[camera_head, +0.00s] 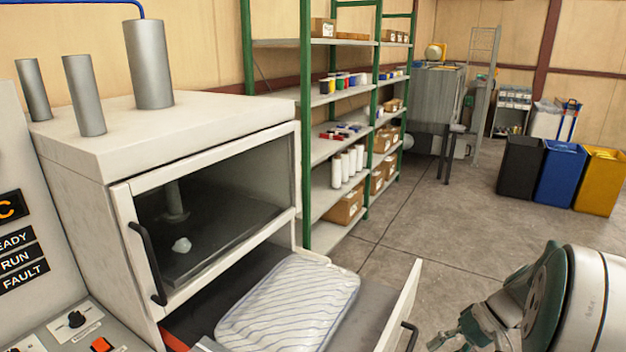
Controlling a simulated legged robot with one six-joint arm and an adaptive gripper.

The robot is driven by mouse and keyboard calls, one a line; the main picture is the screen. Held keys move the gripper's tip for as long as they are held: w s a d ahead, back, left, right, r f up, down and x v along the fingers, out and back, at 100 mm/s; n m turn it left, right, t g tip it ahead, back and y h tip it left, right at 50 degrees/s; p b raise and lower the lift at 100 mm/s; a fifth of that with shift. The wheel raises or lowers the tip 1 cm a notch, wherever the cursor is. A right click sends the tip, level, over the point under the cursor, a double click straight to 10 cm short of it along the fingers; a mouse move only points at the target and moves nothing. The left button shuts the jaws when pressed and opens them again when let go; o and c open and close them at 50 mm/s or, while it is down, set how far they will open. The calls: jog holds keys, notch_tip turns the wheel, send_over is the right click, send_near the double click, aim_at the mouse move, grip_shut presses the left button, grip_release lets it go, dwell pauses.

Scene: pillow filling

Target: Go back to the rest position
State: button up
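My gripper (468,332) is at the bottom right of the head view, low beside the machine and cut off by the picture's lower edge. Its fingers are dark and small here, so I cannot tell if they are open or shut. It is to the right of the open drawer (402,305) and apart from it. A white pillow with blue-grey stripes (290,305) lies in the drawer. Above it is the filling machine (165,135) with a clear front door (215,215). A small white clump (181,245) lies on the dark plate inside.
The control panel (75,320) with knobs and an orange button is at the lower left. Green-framed shelves (340,150) stand behind the machine. Black (520,168), blue (560,175) and yellow (600,182) bins stand at the right.

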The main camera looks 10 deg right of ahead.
jog(key=s+a+r+n+t+h, duration=0.2)
jog(key=s+a+r+h, duration=0.2)
jog(key=a, duration=0.6)
jog(key=s+a+r+n+t+h, duration=0.1)
jog(key=s+a+r+h, duration=0.3)
jog(key=a, duration=0.6)
notch_tip(320, 180, up, 2)
jog(key=shift+s+r+n+t, duration=0.2)
jog(key=shift+n+t, duration=0.2)
jog(key=shift+n, duration=0.5)
jog(key=shift+w, duration=0.1)
